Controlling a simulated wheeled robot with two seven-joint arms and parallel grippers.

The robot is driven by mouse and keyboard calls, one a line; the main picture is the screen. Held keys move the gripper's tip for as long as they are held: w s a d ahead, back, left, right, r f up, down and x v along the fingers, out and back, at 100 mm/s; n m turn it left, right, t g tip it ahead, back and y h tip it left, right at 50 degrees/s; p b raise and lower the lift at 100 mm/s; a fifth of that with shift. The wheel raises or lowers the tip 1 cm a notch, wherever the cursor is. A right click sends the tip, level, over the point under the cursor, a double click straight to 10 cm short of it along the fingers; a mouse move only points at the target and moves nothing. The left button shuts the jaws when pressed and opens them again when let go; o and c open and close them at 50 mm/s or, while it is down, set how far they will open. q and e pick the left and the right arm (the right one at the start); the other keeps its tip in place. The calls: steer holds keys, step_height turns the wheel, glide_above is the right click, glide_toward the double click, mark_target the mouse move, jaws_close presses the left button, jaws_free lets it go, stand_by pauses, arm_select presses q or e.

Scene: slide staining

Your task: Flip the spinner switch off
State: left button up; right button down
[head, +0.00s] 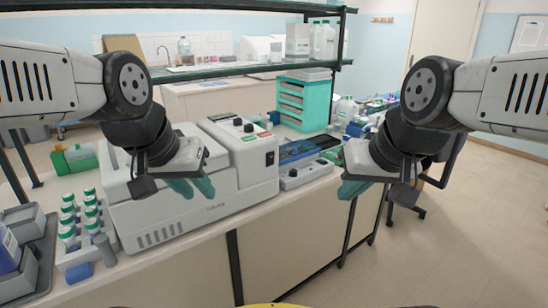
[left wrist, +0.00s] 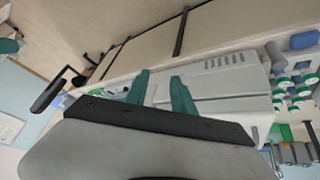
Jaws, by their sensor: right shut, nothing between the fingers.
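A large white machine (head: 150,215), probably the spinner, stands on the bench with its lid down. Its right-hand control block (head: 245,180) has a black knob, red and green labels on top, and a small black switch (head: 270,158) on the front. I cannot tell the switch's position. My left gripper (head: 193,188) is in front of the machine, its teal fingers apart and empty. The left wrist view shows the fingers (left wrist: 160,88) open with the machine (left wrist: 225,85) beyond. My right gripper (head: 352,190) is shut and empty, to the right of the machine, beyond the bench front.
A rack of green-capped bottles (head: 82,230) stands left of the machine, beside a grey tray (head: 40,255). A small device with a black knob (head: 305,173) and a blue-topped box (head: 298,152) are to the right. A teal drawer unit (head: 305,103) and shelf (head: 240,68) are behind.

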arm_select(q)
steer(key=w+m+y, duration=0.1)
steer(key=w, duration=0.1)
steer(key=w+d+m+g+y, duration=0.1)
steer(key=w, duration=0.1)
steer(key=w+d+m, duration=0.1)
steer(key=w, duration=0.2)
steer(key=shift+d+f+g+y, duration=0.25)
steer(key=shift+f+g+y, duration=0.05)
steer(key=shift+y, duration=0.1)
jaws_close()
steer(key=w+d+f+m+t+y, duration=0.1)
steer(key=w+d+m+t+y, duration=0.1)
steer(key=w+d, duration=0.5)
steer(key=w+d+m+t+y, duration=0.2)
steer(key=w+d, duration=0.5)
steer(key=d, duration=0.6)
steer(key=m+y, duration=0.1)
steer(key=m, duration=0.1)
steer(key=shift+w+f+m, duration=0.25)
steer(key=shift+f+m, duration=0.15)
